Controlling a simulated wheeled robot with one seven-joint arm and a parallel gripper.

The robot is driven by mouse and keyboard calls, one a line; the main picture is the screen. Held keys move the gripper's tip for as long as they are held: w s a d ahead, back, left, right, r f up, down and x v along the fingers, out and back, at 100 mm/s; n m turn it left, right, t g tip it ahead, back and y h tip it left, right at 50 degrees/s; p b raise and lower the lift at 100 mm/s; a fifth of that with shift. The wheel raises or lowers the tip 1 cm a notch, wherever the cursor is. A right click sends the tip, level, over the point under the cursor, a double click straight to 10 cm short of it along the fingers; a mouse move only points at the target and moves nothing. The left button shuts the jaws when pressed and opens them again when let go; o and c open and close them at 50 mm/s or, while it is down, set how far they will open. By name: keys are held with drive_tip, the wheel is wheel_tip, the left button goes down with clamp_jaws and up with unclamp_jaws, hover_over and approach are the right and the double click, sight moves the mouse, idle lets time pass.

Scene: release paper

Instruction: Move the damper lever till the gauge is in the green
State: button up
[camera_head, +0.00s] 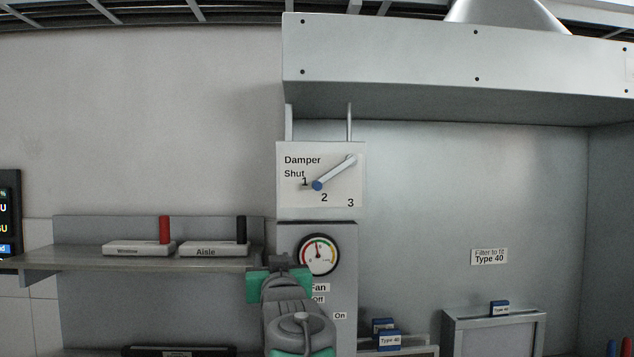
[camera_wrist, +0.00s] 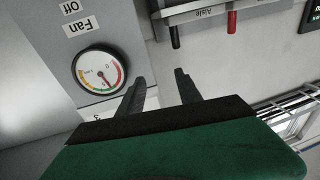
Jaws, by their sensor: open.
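The damper lever (camera_head: 335,172) is a pale bar on the white Damper plate (camera_head: 290,202). It slants from its upper-right end to a blue knob (camera_head: 317,186) at lower left, between the 1 and 2 marks. The round gauge (camera_head: 318,254) is on the grey panel below; its needle points nearly straight up, and the colour at its tip is hard to tell. The gauge also shows upside down in the wrist view (camera_wrist: 99,71). My gripper (camera_head: 280,260) is open and empty, left of the gauge, below and apart from the lever. Its fingers show in the wrist view (camera_wrist: 160,78).
A shelf (camera_head: 140,262) at left carries Window and Aisle blocks with a red handle (camera_head: 164,229) and a black handle (camera_head: 241,229). A large hood (camera_head: 450,60) juts out above the plate. Fan labels (camera_head: 319,288) sit below the gauge.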

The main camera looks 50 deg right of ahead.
sight(317, 186)
drive_tip(key=s+d+r+m+h, duration=0.1)
drive_tip(key=s+d+r+h, duration=0.25)
drive_tip(key=r, duration=0.25)
drive_tip(key=s+d+r+m+h, duration=0.1)
drive_tip(key=s+d+r+h, duration=0.1)
drive_tip(key=s+r, duration=0.3)
drive_tip(key=shift+y, duration=0.25)
drive_tip(key=p+x, duration=0.1)
drive_tip(key=x, duration=0.1)
drive_tip(key=p+x, duration=0.2)
drive_tip(key=x, duration=0.1)
drive_tip(key=r+p+x, duration=0.1)
drive_tip(key=x, duration=0.2)
drive_tip(key=shift+a+r+p, duration=0.15)
drive_tip(key=shift+a+p, duration=0.15)
drive_tip(key=shift+a, duration=0.05)
drive_tip(key=shift+w+d, duration=0.25)
drive_tip(key=shift+w, duration=0.05)
clamp_jaws()
